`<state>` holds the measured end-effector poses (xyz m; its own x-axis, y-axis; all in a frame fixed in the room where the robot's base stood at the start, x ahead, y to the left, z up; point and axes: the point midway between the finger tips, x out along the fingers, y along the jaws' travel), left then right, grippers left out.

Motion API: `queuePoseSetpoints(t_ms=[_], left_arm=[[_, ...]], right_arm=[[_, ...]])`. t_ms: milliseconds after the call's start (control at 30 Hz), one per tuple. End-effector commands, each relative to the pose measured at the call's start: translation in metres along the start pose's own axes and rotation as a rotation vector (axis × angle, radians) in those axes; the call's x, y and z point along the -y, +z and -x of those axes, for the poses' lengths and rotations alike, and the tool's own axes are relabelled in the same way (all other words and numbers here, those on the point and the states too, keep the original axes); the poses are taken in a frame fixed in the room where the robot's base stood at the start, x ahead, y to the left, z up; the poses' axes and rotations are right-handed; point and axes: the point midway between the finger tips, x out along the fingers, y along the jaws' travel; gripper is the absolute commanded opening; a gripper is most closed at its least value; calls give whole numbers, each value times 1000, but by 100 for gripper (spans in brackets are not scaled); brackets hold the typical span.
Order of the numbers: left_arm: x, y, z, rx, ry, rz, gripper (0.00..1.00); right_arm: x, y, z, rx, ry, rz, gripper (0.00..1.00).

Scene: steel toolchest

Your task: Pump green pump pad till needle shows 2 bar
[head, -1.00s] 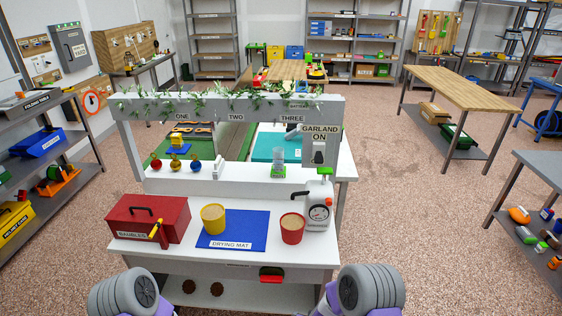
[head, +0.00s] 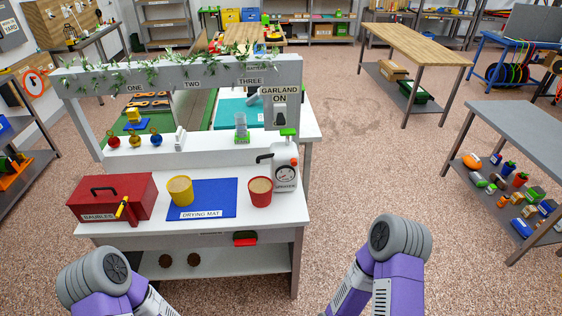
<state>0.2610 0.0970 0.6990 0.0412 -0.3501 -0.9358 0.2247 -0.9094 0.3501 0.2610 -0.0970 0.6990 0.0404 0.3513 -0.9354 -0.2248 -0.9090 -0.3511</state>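A white sprayer bottle (head: 292,180) stands upright at the right end of the bench. A green pump pad (head: 289,132) sits on its top. A round white gauge (head: 285,174) is on its front; the needle's reading is too small to tell. A dark spout sticks out to the left near the bottle's top. Parts of both my arms show at the bottom of the head view, well short of the sprayer. Neither of my grippers is in view, and nothing of mine touches the sprayer or its pad.
A red cup (head: 261,193) stands just left of the sprayer, near the blue drying mat (head: 200,210) and a yellow cup (head: 180,190). A red baubles box (head: 110,197) is at the left. A post with a garland switch (head: 280,110) rises behind. Floor right of the bench is clear.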

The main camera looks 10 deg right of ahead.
Motion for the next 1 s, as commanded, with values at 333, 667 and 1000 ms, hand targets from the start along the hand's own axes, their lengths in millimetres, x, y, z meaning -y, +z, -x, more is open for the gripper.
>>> queuePoseSetpoints(t_ms=[333,667,1000], left_arm=[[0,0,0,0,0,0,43],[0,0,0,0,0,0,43],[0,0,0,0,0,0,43]], right_arm=[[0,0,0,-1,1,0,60],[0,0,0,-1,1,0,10],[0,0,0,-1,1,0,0]])
